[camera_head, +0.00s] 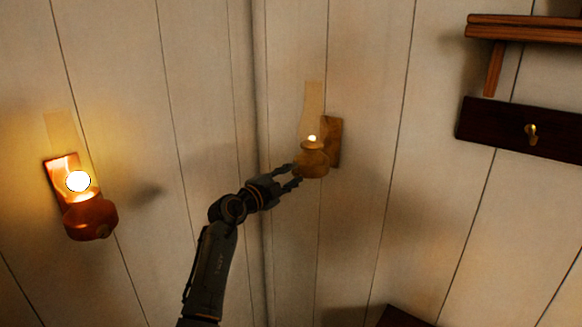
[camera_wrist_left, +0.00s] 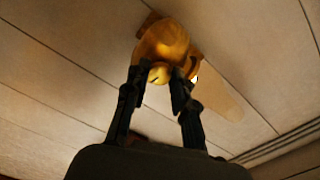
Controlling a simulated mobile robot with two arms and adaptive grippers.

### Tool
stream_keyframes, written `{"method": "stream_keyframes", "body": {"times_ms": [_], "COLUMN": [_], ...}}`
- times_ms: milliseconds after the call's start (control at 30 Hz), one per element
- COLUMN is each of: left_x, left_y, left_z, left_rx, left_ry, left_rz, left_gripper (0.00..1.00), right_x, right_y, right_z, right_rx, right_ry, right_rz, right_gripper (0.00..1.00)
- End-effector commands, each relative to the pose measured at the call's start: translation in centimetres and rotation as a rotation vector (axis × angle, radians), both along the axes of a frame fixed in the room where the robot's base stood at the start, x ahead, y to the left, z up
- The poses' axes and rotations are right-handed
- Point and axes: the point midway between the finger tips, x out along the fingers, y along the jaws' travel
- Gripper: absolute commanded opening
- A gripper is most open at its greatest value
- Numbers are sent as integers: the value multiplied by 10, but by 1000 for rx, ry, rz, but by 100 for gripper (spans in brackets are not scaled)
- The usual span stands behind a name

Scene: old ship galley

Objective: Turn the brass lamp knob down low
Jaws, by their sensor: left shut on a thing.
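The brass lamp (camera_head: 313,163) is fixed to the pale plank wall by a small backplate, with a small, dim flame and a tall clear chimney above it. In the left wrist view the lamp's brass body (camera_wrist_left: 165,45) is large and close, with its round knob (camera_wrist_left: 158,74) at the near side. My left gripper (camera_head: 293,176) reaches up to the lamp from the lower left, and its fingers (camera_wrist_left: 160,82) are shut on the knob. In the head view the knob is hidden by the fingers. My right gripper is not in view.
A copper-red lamp (camera_head: 90,218) with a bright flame hangs on the wall at the left. At the right are a wooden shelf (camera_head: 545,32) and a dark board (camera_head: 500,124) with a brass hook (camera_head: 532,134). A dark wooden edge (camera_head: 404,316) shows at the bottom. The wall between the lamps is bare.

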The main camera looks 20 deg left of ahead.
Motion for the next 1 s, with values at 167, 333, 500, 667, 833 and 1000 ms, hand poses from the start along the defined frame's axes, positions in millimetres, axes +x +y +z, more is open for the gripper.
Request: {"method": "stream_keyframes", "body": {"times_ms": [167,333,500,667,833,1000], "left_x": [0,0,0,0,0,-4], "left_y": [0,0,0,0,0,2], "left_z": [-1,-2,-2,-1,-1,-1], "left_rx": [-15,-16,-14,-15,-14,-14], "left_ry": [7,7,8,6,6,5], "left_rz": [1,1,0,0,0,0], "left_gripper": [0,0,28,48,48,48], "right_x": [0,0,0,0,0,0], "right_y": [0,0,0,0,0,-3], "right_z": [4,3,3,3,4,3], "right_rx": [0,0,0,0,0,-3], "right_ry": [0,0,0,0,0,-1], "right_rz": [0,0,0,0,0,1], "right_gripper": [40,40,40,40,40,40]}}
